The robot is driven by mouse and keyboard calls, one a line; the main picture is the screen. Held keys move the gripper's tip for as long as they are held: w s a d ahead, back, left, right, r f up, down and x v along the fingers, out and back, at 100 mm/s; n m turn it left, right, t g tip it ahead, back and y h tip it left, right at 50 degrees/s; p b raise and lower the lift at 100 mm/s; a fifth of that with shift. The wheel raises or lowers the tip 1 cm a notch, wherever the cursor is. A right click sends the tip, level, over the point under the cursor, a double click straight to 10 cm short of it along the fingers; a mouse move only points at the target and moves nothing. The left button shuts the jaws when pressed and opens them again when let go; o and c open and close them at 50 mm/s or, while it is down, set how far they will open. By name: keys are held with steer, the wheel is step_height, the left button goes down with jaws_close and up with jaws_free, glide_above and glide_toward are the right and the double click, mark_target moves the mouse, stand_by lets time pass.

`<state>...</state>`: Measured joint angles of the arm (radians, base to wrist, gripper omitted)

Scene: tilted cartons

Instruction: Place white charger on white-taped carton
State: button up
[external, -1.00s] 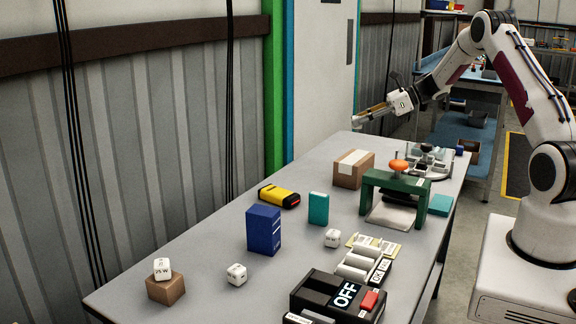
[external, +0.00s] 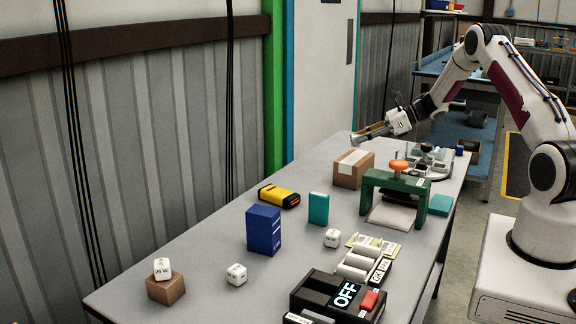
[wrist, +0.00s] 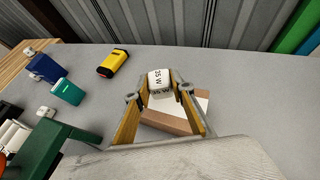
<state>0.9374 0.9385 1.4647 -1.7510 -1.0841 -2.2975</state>
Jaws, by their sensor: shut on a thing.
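My gripper (external: 362,138) is shut on a white charger (wrist: 160,83), whose dark lettering shows in the wrist view. The charger is between the two yellow-brown fingers. In the external view my gripper is above the white-taped carton (external: 347,176), a brown box with a pale strip on top, near the table's far left edge. In the wrist view the carton (wrist: 172,122) lies below and behind the charger, partly hidden by the fingers. A gap shows between the gripper and the carton in the external view.
A green frame (external: 408,188) stands close to the right of the carton. A yellow device (external: 279,196), a teal box (external: 318,208) and a blue box (external: 263,229) stand nearer the front. Other white chargers (external: 237,274) sit around; one is on a small brown carton (external: 166,290).

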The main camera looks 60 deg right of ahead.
mark_target(359, 147)
steer(key=shift+f, duration=1.7)
steer(key=shift+f, duration=0.15)
steer(key=o, duration=1.1)
steer(key=shift+o, duration=0.2)
steer(key=shift+s+d+r, duration=0.25)
steer(key=shift+s+r, duration=0.15)
steer(key=shift+s, duration=0.05)
steer(key=v, duration=1.1)
steer(key=shift+a, duration=0.1)
